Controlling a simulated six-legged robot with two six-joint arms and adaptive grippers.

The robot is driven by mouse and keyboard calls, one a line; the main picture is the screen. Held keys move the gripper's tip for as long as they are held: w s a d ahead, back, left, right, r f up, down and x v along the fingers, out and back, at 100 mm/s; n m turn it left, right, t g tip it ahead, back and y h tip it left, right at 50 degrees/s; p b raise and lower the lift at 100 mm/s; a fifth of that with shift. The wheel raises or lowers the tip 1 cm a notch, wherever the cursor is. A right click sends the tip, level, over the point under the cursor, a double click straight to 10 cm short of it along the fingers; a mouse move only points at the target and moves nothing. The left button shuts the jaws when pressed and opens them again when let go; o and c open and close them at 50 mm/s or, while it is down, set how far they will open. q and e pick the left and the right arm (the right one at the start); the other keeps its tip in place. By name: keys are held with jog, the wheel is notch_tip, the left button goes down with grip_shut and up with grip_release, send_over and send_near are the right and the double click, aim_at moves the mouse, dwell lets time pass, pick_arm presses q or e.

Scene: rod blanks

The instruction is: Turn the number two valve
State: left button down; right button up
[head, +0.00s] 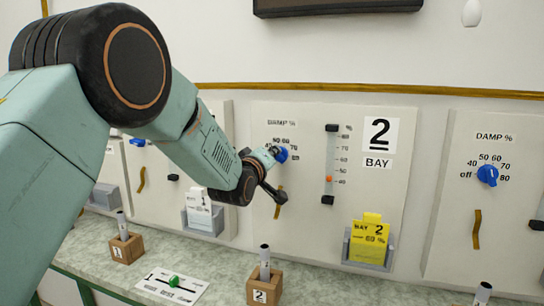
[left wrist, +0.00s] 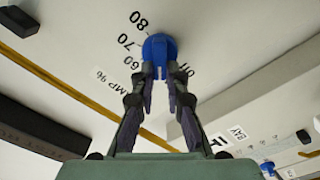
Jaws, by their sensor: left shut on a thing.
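The number two bay panel (head: 300,225) stands on the wall in the middle of the head view, with a large "2" sign (head: 380,135). Its blue dial knob (head: 281,155) sits under a DAMP % scale and is partly hidden by my arm. My left gripper (head: 272,157) is at this knob. In the left wrist view the left gripper (left wrist: 161,84) has its fingertips shut on the blue knob (left wrist: 159,50), with "off", 60, 70 and 80 printed around it. The knob's exact setting is hard to read. My right gripper is not in view.
A vertical gauge (head: 330,165) with an orange marker is right of the knob. A yellow bay 2 card (head: 368,232) stands in a grey holder below. Another panel with a blue knob (head: 487,175) is at right. Numbered wooden blocks (head: 264,287) with rods stand on the counter (head: 210,260).

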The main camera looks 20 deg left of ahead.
pick_arm(q)
jog(key=shift+f+n, duration=0.25)
jog(key=shift+n, duration=1.45)
jog(key=shift+f+n, duration=0.3)
jog(key=shift+n, duration=1.4)
jog(key=shift+f+n, duration=0.25)
jog(key=shift+n, duration=1.45)
jog(key=c, duration=1.4)
grip_release()
jog(key=shift+w+r, duration=0.1)
jog(key=shift+r, duration=0.1)
jog(key=shift+o, duration=0.2)
jog(key=shift+a, duration=0.1)
jog(key=s, duration=1.2)
jog(key=shift+a, duration=0.15)
